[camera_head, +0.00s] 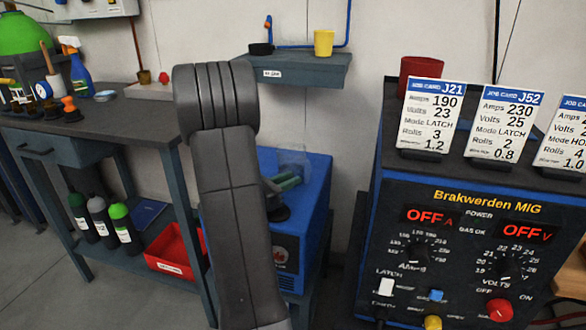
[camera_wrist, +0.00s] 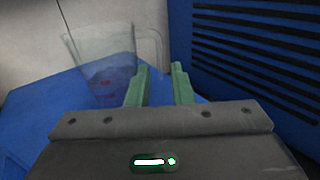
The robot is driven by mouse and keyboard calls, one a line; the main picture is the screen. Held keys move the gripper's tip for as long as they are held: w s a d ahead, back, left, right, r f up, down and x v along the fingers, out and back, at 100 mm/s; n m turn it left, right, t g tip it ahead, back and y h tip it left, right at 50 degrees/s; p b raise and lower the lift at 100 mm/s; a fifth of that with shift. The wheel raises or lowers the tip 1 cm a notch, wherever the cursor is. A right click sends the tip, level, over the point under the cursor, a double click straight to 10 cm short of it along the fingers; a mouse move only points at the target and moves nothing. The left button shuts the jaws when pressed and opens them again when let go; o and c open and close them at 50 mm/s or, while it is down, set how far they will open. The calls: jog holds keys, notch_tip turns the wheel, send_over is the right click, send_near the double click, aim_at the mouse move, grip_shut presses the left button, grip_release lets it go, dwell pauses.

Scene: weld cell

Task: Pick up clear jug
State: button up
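The clear jug (camera_head: 293,160) stands on the blue cabinet (camera_head: 310,195), partly hidden by my arm and gripper in the head view. In the wrist view the see-through jug (camera_wrist: 98,62) is ahead and to the left, with its pale handle (camera_wrist: 158,45) on its right side. My gripper (camera_head: 292,178) is close to the jug. In the wrist view my gripper (camera_wrist: 161,70) has its two green fingers apart with nothing between them. The handle shows just beyond the fingertips; I cannot tell the exact gap.
A blue louvred panel (camera_wrist: 265,45) rises at the right in the wrist view. The Brakwerden MIG welder (camera_head: 470,240) stands on the right. A shelf (camera_head: 295,70) with a yellow cup (camera_head: 324,43) hangs above the jug. A workbench (camera_head: 110,117) is on the left.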

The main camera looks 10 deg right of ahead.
aim_at(294, 166)
jog(key=shift+b+x, duration=0.55)
jog(key=shift+x, duration=2.2)
grip_shut()
